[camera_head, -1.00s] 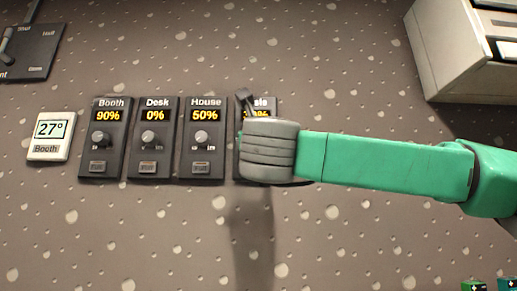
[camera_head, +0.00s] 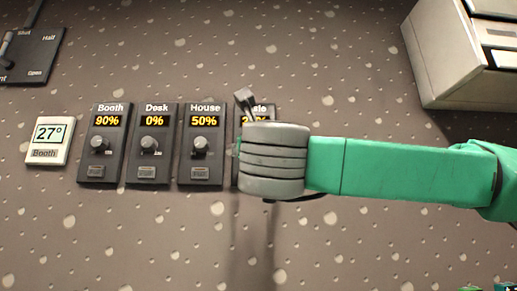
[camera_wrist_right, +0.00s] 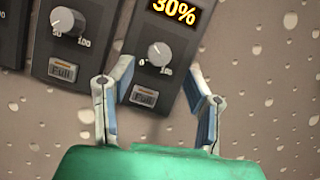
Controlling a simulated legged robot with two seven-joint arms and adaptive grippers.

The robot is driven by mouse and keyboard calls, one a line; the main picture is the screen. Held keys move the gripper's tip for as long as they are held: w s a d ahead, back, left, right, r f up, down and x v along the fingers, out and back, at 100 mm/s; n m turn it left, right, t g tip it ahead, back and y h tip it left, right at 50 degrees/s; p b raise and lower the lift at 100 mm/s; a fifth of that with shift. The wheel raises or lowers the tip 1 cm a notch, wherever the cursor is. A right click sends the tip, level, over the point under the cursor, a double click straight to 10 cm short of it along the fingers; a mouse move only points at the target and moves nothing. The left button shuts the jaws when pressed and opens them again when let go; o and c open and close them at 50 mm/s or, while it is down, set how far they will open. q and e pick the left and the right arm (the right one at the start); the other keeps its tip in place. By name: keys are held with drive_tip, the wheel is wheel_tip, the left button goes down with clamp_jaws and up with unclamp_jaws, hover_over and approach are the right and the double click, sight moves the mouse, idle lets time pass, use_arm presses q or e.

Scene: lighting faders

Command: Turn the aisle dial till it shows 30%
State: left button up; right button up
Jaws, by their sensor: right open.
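The aisle dial (camera_wrist_right: 159,54) is a light grey knob on a dark panel; its orange display (camera_wrist_right: 174,10) reads 30% in the right wrist view. My right gripper (camera_wrist_right: 160,68) is open, with one finger on either side of the dial's panel and visible gaps between the fingers and the knob. In the head view, my right wrist and forearm cover most of the aisle panel (camera_head: 261,111); part of its label and display shows, and the dial is hidden. My left gripper is not in view.
To the left stand the House panel (camera_head: 201,170) at 50%, Desk panel (camera_head: 147,170) at 0% and Booth panel (camera_head: 97,183) at 90%. A white 27° display (camera_head: 49,143) is farther left. A pale box (camera_head: 440,60) is at upper right. The speckled surface below is clear.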

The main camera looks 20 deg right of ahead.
drive_tip(key=v, duration=0.7)
drive_tip(key=shift+s+a, duration=0.25)
drive_tip(key=shift+f, duration=0.1)
